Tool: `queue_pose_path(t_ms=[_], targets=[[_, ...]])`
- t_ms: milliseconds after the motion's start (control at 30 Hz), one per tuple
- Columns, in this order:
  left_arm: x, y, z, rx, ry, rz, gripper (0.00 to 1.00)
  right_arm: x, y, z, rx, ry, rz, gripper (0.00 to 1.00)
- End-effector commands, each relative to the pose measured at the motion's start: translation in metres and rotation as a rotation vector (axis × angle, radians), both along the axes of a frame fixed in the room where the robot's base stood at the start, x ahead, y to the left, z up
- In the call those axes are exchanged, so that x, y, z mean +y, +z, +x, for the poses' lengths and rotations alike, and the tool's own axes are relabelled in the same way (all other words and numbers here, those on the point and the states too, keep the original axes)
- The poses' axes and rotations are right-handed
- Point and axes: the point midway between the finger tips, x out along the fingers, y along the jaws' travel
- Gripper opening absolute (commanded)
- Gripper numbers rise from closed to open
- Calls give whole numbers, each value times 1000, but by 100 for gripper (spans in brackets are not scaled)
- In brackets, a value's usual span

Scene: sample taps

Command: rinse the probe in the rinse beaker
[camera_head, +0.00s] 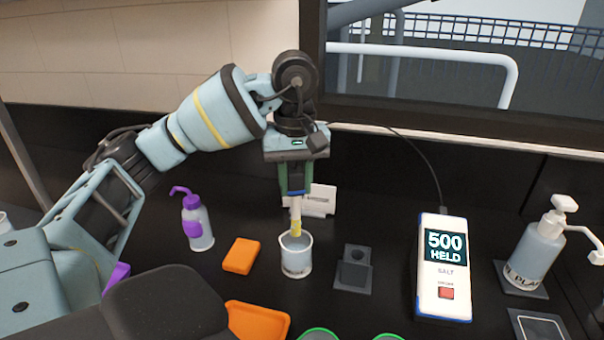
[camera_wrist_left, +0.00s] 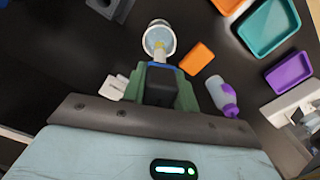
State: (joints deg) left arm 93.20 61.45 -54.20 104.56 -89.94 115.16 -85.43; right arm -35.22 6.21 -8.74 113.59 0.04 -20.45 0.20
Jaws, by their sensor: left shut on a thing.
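My left gripper (camera_head: 296,192) points down over the rinse beaker (camera_head: 296,262), a clear cup with a printed label. It is shut on the probe (camera_head: 296,222), which has a pale body and a yellow lower part. The probe hangs slightly tilted, its lower end at the beaker's mouth and seemingly inside the rim. The left wrist view shows the probe (camera_wrist_left: 160,52) reaching over the beaker (camera_wrist_left: 158,37) from the left gripper (camera_wrist_left: 160,72). Its very tip is hard to make out. My right gripper is not in view.
A meter (camera_head: 444,268) reads "500 HELD" and "SALT". A dark holder (camera_head: 353,275) stands right of the beaker, and an orange block (camera_head: 241,256) and purple-topped wash bottle (camera_head: 197,226) left. A pump bottle (camera_head: 538,250) is far right. A white card (camera_head: 320,200) stands behind.

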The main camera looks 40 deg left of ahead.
Motion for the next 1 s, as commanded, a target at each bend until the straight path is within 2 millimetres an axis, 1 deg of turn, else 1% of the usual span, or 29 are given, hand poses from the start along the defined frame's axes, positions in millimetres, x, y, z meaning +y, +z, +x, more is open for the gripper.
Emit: queue_pose_path(t_ms=[33, 167, 467, 1000], targets=[[0, -6, 0, 3, 0, 0, 9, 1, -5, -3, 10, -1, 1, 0], [0, -8, 0, -1, -1, -1, 9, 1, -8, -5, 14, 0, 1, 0], [0, -7, 0, -5, -1, 0, 9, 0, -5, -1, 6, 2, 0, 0], [0, -9, 0, -4, -1, 0, 9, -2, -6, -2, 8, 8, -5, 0]])
